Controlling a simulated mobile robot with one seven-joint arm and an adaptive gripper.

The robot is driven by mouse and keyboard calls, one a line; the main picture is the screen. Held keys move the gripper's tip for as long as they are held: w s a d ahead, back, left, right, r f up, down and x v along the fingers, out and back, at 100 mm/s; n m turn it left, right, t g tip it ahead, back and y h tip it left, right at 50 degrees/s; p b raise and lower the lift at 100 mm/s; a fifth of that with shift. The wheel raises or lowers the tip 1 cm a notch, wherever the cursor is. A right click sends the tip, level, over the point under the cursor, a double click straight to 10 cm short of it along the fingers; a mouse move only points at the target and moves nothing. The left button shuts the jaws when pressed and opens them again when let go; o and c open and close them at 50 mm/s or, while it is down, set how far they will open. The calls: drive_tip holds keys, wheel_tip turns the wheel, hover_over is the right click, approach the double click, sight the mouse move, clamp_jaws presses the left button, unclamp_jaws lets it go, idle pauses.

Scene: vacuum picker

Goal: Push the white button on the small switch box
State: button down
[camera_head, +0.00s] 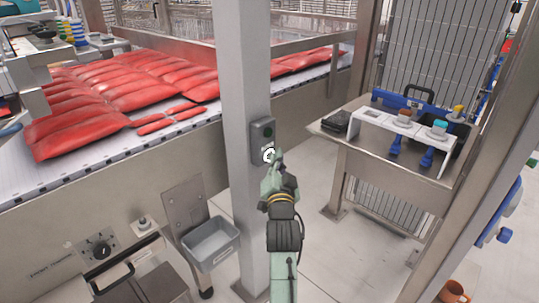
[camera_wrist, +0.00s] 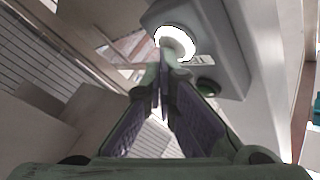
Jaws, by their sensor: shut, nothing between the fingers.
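The small grey switch box (camera_head: 262,132) is mounted on the upright metal post. It has a dark green button at its top and a white round button (camera_head: 268,155) below. In the wrist view the box (camera_wrist: 217,40) is tilted, with the white button (camera_wrist: 177,41) bright and the green button (camera_wrist: 207,87) beside it. My gripper (camera_head: 275,157) is shut and empty, in front of the lower part of the box. In the wrist view its fingertips (camera_wrist: 163,62) overlap the lower edge of the white button. I cannot tell whether they touch it.
The metal post (camera_head: 243,75) stands by a conveyor (camera_head: 200,125) with red bags. A grey bin (camera_head: 210,243) hangs left of my arm. A steel table (camera_head: 350,140) with a white rack and blue-handled tools stands at right. Open floor lies between post and table.

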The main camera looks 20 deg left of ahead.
drive_tip(key=s+d, duration=0.2)
drive_tip(key=d, duration=0.3)
drive_tip(key=shift+d, duration=0.35)
idle(1.2)
